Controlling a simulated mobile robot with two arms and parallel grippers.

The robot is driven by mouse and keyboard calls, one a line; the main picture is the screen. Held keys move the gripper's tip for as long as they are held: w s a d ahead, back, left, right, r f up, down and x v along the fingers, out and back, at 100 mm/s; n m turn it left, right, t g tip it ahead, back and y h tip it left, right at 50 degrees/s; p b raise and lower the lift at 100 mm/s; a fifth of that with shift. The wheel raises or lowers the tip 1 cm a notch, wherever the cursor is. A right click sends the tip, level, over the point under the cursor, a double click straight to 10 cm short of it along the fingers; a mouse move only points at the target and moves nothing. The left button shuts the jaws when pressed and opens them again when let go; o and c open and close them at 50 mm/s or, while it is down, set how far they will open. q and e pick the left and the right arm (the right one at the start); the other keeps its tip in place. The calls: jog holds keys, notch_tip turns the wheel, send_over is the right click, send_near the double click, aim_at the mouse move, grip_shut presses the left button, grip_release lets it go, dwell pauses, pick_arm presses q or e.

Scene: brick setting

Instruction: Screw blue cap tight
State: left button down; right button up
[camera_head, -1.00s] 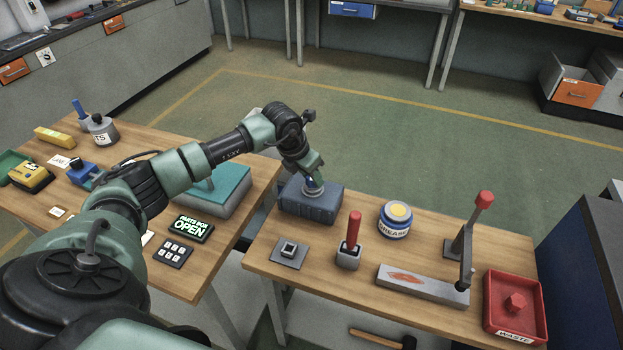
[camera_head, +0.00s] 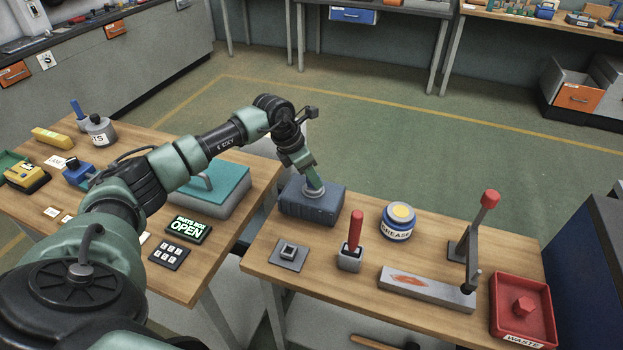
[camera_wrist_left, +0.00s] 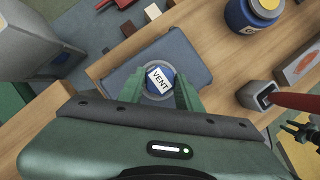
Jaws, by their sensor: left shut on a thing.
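The blue cap (camera_wrist_left: 160,80) has a white label reading VENT and sits in a round grey collar on top of the blue-grey box (camera_head: 299,209). The box also shows in the left wrist view (camera_wrist_left: 198,72). My left gripper (camera_head: 314,190) reaches down onto the box top. In the left wrist view its green fingers (camera_wrist_left: 160,84) stand on either side of the cap, shut on it. In the head view the fingers hide most of the cap. My right gripper is not seen in the head view.
On the same bench (camera_head: 345,290) stand a red-handled tool in a holder (camera_head: 355,235), a grease jar (camera_head: 398,224), a lever press (camera_head: 466,255) and a red waste tray (camera_head: 518,338).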

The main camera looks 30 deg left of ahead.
pick_arm(q)
jog(key=shift+f+m+g+h+b, duration=0.15)
jog(key=shift+m+g+h+b, duration=0.2)
jog(key=shift+m+b, duration=0.65)
jog(key=shift+m, duration=0.6)
jog(key=shift+w+a+m+g+h+b, duration=0.1)
jog(key=shift+m+g+h+b, duration=0.15)
jog(key=shift+m+b, duration=0.15)
jog(key=shift+c, duration=2.4)
grip_release()
jog(key=shift+r, duration=0.2)
jog(key=shift+r+p, duration=2)
jog(key=shift+r, duration=0.95)
